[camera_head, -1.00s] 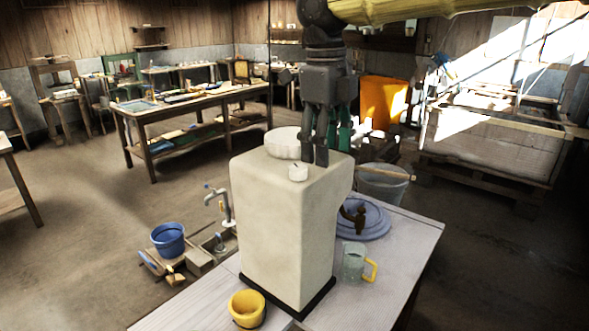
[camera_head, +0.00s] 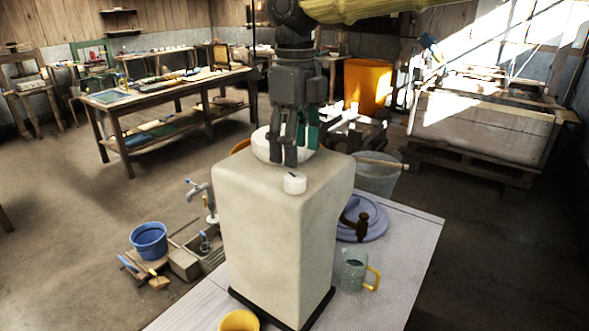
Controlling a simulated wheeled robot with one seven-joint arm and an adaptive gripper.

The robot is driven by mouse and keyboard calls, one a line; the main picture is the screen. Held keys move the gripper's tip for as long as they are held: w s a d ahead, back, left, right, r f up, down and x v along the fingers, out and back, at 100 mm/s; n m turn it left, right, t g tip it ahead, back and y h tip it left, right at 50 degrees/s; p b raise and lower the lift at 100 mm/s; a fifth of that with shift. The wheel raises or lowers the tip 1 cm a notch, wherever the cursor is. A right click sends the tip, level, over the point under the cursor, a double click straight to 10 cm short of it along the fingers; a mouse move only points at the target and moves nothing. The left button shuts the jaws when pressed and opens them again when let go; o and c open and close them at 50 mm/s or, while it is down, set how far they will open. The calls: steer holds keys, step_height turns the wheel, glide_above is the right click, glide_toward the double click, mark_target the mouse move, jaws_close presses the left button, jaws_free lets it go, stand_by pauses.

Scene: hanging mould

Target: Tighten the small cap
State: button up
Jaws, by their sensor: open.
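The small cap (camera_head: 294,184) is a short white cylinder with a dark mark on its top. It sits on the front of the top face of the tall cream block-shaped mould (camera_head: 270,240). A larger white round cap (camera_head: 262,145) sits behind it, partly hidden by my gripper. My gripper (camera_head: 291,162) points down with its fingers apart, just behind and above the small cap. Its fingertips overlap the larger cap in this view. It holds nothing that I can see; whether it touches either cap cannot be told.
The mould stands on a dark base on a pale table (camera_head: 400,260). A glass mug (camera_head: 355,272) with a yellow handle and blue plates (camera_head: 372,222) with a brown object are at right. A yellow cup (camera_head: 239,321) is in front. A blue bucket (camera_head: 149,240) and tap (camera_head: 203,196) are at left.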

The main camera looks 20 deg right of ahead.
mark_target(295, 177)
steer(key=f, duration=0.4)
steer(key=shift+w+f, duration=0.15)
steer(key=shift+w, duration=0.05)
steer(key=shift+s+f+p, duration=0.15)
steer(key=shift+f+p, duration=0.2)
steer(key=shift+f, duration=0.7)
steer(key=c, duration=1)
